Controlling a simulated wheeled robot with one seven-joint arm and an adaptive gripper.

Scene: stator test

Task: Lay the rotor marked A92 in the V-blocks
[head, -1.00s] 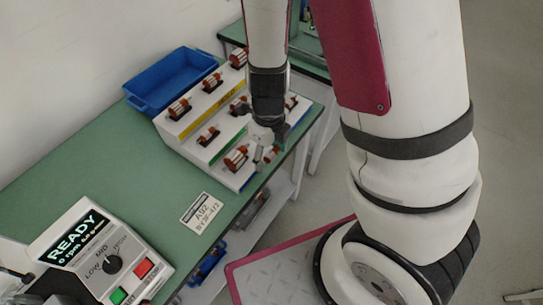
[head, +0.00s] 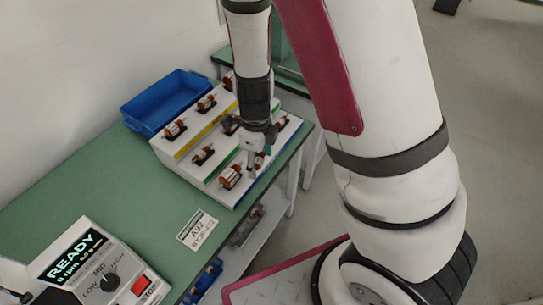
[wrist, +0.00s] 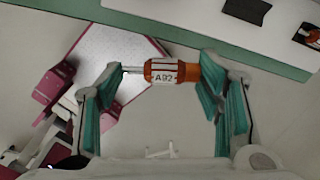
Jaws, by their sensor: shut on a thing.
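The rotor marked A92 (wrist: 162,73) is orange with a pale band bearing the A92 label and a grey shaft at its left end. My gripper (wrist: 162,66) is shut on it end to end, with green-padded fingers at its left and right. In the wrist view it hangs over the floor, beyond the green table edge. In the head view my gripper (head: 257,152) is at the front right of the stepped white rack; the held rotor is hard to make out there.
The white rack (head: 222,190) holds several orange rotors on steps with yellow, green and blue strips. A blue bin (head: 140,124) stands behind it. A card reading A92 (head: 198,230) lies on the green table (head: 100,185), near a tester (head: 95,270) showing READY. Table between is clear.

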